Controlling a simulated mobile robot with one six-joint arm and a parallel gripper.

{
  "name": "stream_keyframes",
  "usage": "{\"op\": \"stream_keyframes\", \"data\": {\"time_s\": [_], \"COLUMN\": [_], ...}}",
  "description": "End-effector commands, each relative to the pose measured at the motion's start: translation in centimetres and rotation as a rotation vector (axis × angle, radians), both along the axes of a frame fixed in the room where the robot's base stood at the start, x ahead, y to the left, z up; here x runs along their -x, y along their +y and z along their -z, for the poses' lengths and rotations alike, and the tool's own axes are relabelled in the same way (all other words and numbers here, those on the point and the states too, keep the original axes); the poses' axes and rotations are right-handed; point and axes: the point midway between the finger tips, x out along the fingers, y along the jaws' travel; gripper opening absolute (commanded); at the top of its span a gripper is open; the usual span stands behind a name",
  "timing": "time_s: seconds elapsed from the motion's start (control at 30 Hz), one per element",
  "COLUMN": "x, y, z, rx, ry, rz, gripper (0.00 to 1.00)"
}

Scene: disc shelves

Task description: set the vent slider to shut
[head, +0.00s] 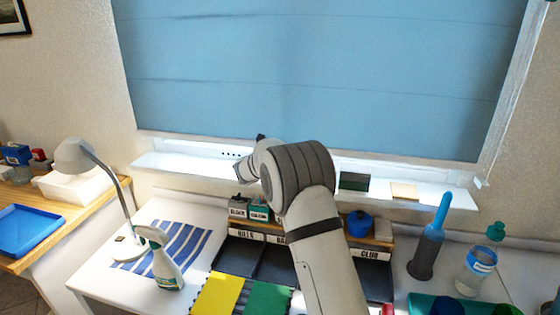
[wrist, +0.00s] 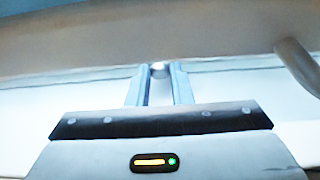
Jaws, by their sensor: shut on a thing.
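The vent strip runs along the window frame just below the blue blind, and a row of small dark vent holes (head: 230,154) shows to the left of my arm in the head view. In the wrist view the slider's small silver knob (wrist: 158,66) sits between the tips of my two fingers. My gripper (wrist: 158,76) is shut on this knob. In the head view my arm's wrist hides the fingers, the knob and the strip behind it, so I cannot tell the slider's position along its track.
The white windowsill (head: 180,163) holds a dark green block (head: 354,181) and a tan block (head: 404,191) right of my arm. Below are a desk lamp (head: 75,156), a spray bottle (head: 160,258), a blue-handled tool (head: 428,245) and a clear bottle (head: 477,268).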

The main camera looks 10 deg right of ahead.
Motion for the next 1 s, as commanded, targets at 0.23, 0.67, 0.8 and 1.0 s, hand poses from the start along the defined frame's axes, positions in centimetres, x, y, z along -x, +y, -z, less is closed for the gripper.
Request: {"op": "stream_keyframes", "data": {"time_s": [0.23,0.67,0.8,1.0], "x": [-2.6,-3.3,-3.3,-3.3], "y": [6.1,8.1,8.2,8.1], "z": [-0.5,-0.2,-0.2,-0.2], "rx": [0.001,0.0,-0.001,-0.001], "ry": [-0.001,-0.002,-0.003,-0.001], "rz": [-0.001,-0.003,-0.005,-0.003], "gripper": [0.0,0.0,0.24,0.41]}}
